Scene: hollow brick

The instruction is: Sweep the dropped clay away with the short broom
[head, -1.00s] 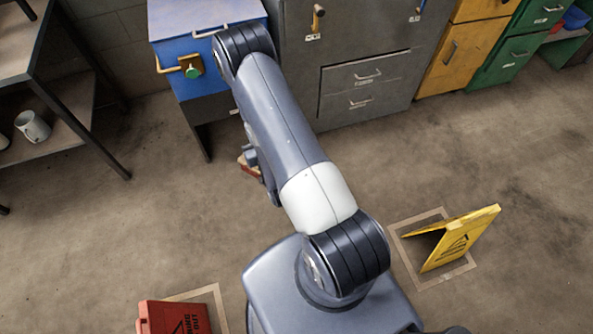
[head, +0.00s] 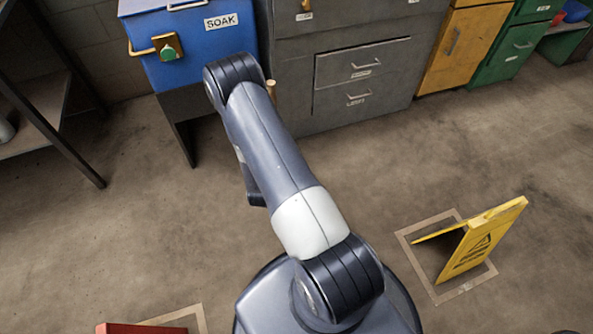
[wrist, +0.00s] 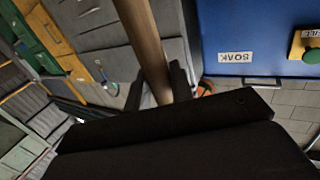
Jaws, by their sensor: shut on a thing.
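In the wrist view, my gripper (wrist: 160,88) is shut on a round wooden handle (wrist: 148,45), which runs up out of the picture. It looks like the short broom's handle; no bristles can be made out. A small wooden tip (head: 271,88) beside my arm in the head view may be its end. My gripper is hidden behind my arm in the head view. I cannot make out any dropped clay in either view.
A blue SOAK cabinet (head: 185,70) and grey drawers (head: 362,70) line the back. A yellow sign (head: 480,240) stands in a taped square at right; a red object (head: 140,328) is at bottom left. Dark shelving (head: 50,125) is at left. Floor between is clear.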

